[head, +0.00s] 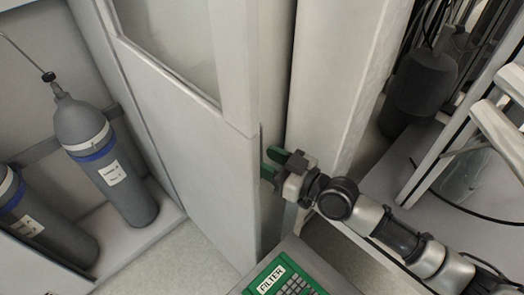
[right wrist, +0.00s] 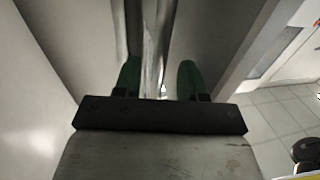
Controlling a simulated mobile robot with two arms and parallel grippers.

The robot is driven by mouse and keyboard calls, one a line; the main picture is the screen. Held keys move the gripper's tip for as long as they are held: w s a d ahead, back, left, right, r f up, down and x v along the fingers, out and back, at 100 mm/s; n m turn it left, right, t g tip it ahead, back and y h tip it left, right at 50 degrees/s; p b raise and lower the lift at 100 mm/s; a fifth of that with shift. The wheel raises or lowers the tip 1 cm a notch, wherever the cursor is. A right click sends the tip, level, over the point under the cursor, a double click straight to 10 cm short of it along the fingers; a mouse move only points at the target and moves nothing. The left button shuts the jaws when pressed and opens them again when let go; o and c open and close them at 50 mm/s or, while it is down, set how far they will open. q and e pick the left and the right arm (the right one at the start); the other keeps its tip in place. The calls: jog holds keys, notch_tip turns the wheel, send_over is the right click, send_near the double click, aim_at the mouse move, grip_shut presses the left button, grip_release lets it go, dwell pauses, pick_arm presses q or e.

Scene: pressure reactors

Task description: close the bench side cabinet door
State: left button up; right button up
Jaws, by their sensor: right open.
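The pale cabinet door (head: 190,130), with a glazed upper panel, shows in the head view left of centre. It stands ajar, with a narrow dark gap along its right edge beside a white upright panel (head: 340,80). My right gripper (head: 270,162) is at that gap, its green fingers pointing left, close to the door's edge. In the right wrist view the fingers (right wrist: 160,82) are apart, with a narrow vertical edge between or behind them. I cannot tell whether they touch the door. My left gripper is not in view.
Gas cylinders (head: 100,150) stand in the bay at left. A green-and-grey keypad unit labelled FILTER (head: 285,280) is at bottom centre. A dark vessel (head: 420,85) and metal frame posts (head: 455,135) crowd the right. Bare floor (head: 195,255) shows below the door.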

jog(key=shift+x, duration=1.1)
grip_shut()
